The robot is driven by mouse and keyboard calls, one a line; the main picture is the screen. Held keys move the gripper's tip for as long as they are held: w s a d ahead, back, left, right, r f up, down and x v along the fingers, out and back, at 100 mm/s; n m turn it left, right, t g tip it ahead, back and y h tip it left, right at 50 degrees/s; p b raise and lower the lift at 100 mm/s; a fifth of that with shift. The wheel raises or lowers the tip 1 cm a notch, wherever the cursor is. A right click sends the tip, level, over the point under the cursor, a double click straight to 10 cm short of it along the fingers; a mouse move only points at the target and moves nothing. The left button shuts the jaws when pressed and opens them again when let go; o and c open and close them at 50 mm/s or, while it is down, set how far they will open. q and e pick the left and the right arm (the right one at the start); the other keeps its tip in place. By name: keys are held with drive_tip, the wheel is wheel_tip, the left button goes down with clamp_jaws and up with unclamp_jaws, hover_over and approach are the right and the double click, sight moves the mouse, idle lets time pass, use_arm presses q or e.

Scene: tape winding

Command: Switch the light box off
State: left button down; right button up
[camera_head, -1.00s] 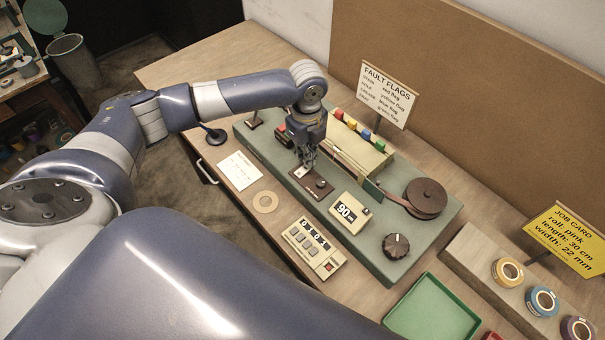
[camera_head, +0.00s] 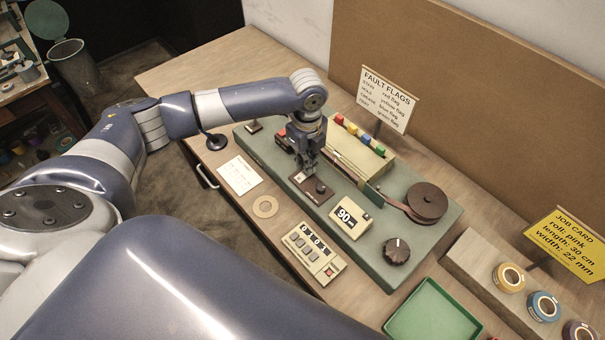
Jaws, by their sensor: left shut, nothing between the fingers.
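My left gripper (camera_head: 308,168) points down over the green machine base, its fingers shut and empty. Its fingertips are right above or at a small brown switch plate (camera_head: 312,188); I cannot tell whether they touch it. A dark knob or lever (camera_head: 320,187) stands on the plate's right part, beside the fingers. The light box (camera_head: 362,151) seems to be the pale box with coloured flags along its back edge, behind and right of the gripper. Whether it is lit is unclear. My right gripper is not in view.
A "90" display (camera_head: 350,216), a black dial (camera_head: 397,251) and a brown tape roll (camera_head: 427,202) sit on the green base (camera_head: 375,266). A counter box (camera_head: 314,254) stands in front. A green tray (camera_head: 432,312) and tape rolls (camera_head: 510,278) are at right.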

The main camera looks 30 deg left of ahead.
use_arm(q)
drive_tip(key=shift+f+b, duration=0.4)
drive_tip(key=shift+f, duration=0.65)
idle(0.9)
drive_tip(key=shift+r, duration=0.1)
wheel_tip(320, 180, up, 7)
drive_tip(key=p, duration=0.8)
idle(0.3)
